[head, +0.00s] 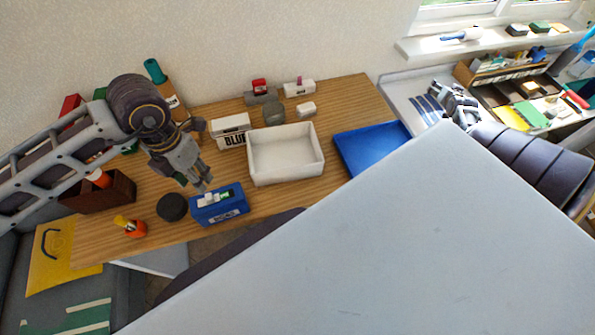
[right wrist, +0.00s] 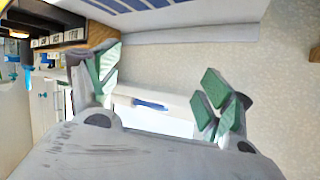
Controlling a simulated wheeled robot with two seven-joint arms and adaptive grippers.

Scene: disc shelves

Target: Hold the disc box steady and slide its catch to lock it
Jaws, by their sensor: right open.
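A blue box (head: 221,211), which looks like the disc box, stands near the front edge of the wooden table. A small white piece (head: 209,198) and a green strip (head: 225,195) lie on its top; the white piece may be the catch. My left gripper (head: 203,187) points down just above the back left of the blue box. Its fingertips are close to the box top, but I cannot tell if they touch or how far apart they are. My right gripper (head: 450,103) is far off at the right, over the grey side surface. The right wrist view shows its green-padded fingers (right wrist: 163,92) wide apart and empty.
A black round thing (head: 172,207) and an orange cup (head: 132,228) stand left of the blue box. A white tray (head: 286,178), a white box marked BLUE (head: 230,122) and a blue tray (head: 371,135) lie behind and right. A large pale panel (head: 400,240) covers the lower right.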

